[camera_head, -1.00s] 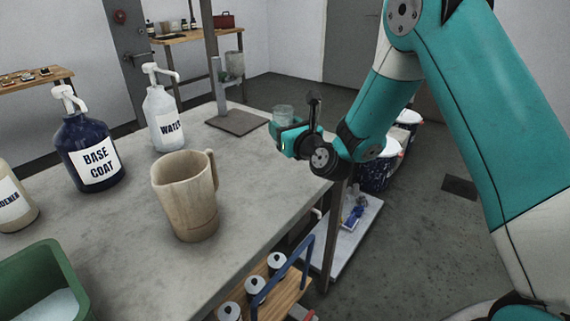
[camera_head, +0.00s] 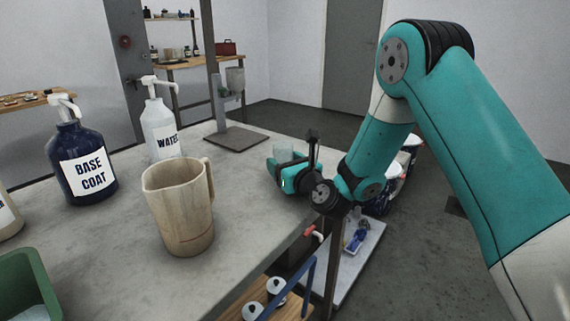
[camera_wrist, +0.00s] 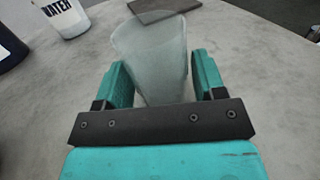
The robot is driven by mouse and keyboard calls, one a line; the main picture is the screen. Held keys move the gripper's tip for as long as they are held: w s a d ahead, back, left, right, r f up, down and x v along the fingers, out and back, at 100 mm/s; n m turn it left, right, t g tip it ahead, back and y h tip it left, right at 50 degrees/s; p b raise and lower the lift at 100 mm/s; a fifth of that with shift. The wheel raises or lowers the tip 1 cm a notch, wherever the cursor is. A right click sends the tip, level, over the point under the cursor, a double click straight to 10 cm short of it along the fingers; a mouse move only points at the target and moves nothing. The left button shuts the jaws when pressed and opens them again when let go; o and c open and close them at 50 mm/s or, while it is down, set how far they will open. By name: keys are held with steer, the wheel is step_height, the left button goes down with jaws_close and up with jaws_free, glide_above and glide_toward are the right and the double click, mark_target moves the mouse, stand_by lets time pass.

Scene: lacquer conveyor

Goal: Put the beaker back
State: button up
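The clear glass beaker (camera_head: 284,153) is at the far right part of the grey bench top. My gripper (camera_head: 290,174) is around it, with a teal finger against each side. In the wrist view, the beaker (camera_wrist: 158,62) stands between the two fingers of the gripper (camera_wrist: 168,80), its wide mouth pointing away and its lower end hidden by the gripper body. I cannot tell whether its base touches the bench.
On the bench (camera_head: 120,235) stand a beige jug (camera_head: 180,215), a BASE COAT bottle (camera_head: 82,165), a WATER bottle (camera_head: 160,125) and a green tub (camera_head: 25,275). A stand with a dark base plate (camera_head: 235,138) is behind the beaker. The bench's right edge is close to my gripper.

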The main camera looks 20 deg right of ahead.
steer(key=shift+o, duration=0.6)
steer(key=shift+r, duration=0.1)
steer(key=b+v, duration=1)
steer(key=v, duration=0.1)
steer(key=shift+s+d+b, duration=0.15)
steer(key=shift+b, duration=0.15)
steer(key=shift+s, duration=0.35)
